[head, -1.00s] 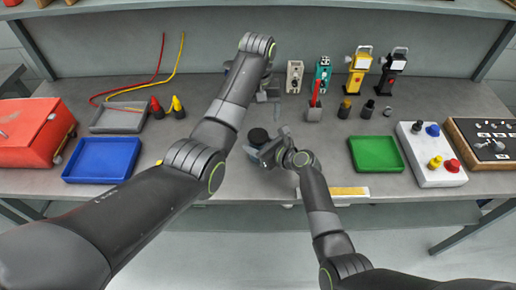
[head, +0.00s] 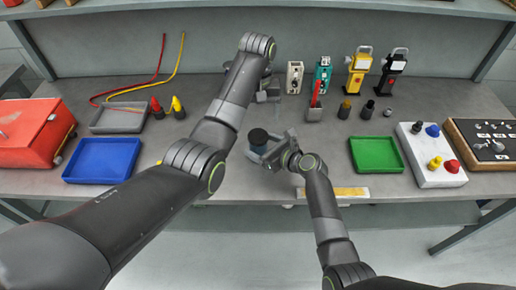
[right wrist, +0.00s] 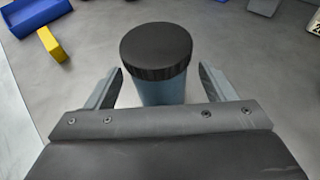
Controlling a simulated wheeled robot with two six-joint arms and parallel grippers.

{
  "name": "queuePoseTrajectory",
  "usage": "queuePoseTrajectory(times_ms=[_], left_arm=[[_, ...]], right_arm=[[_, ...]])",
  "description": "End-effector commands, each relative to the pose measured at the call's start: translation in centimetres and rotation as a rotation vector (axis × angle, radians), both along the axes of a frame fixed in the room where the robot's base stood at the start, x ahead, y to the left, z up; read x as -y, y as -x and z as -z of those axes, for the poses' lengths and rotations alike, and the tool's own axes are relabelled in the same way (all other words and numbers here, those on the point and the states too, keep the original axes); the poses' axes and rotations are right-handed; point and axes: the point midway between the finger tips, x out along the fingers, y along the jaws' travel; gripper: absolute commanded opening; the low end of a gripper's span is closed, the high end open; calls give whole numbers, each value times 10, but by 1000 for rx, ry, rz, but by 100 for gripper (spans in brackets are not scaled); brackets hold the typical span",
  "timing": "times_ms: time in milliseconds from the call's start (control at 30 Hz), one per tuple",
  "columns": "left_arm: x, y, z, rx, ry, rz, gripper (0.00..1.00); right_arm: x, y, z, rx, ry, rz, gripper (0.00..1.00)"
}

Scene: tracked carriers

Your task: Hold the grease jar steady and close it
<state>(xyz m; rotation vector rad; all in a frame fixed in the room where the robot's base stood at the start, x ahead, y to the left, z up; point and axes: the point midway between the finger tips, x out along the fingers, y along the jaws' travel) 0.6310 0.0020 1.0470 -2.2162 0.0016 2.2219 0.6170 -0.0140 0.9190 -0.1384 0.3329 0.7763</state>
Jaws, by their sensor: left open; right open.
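The grease jar, a blue-grey cylinder (right wrist: 162,92) with a black ridged lid (right wrist: 156,47) on top, stands upright on the bench. In the head view the lid (head: 258,135) shows near the bench middle. I cannot tell whether the lid is tight. My right gripper (head: 270,148) is open, its fingers on either side of the jar's body below the lid; in the right wrist view gaps show beside the jar. My left gripper (head: 268,94) is open and empty behind the jar, partly hidden by its own arm.
A blue tray (head: 68,171) and red toolbox (head: 30,135) are at the left. A green tray (head: 377,155) and white button panel (head: 432,165) are at the right. Several small devices and bottles stand at the back right. A yellow strip (head: 345,191) lies at the front edge.

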Motion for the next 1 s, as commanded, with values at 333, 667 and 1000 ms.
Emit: queuePoseTrajectory(times_ms=[333, 667, 1000], left_arm=[[0, 0, -3, 0, 0, 0, 80], [0, 0, -1, 0, 0, 0, 80], [0, 0, 1, 0, 0, 0, 80]], right_arm=[[40, 39, -20, 0, 0, 2, 77], [79, 79, -39, 0, 3, 2, 77], [101, 101, -52, -1, -1, 0, 77]])
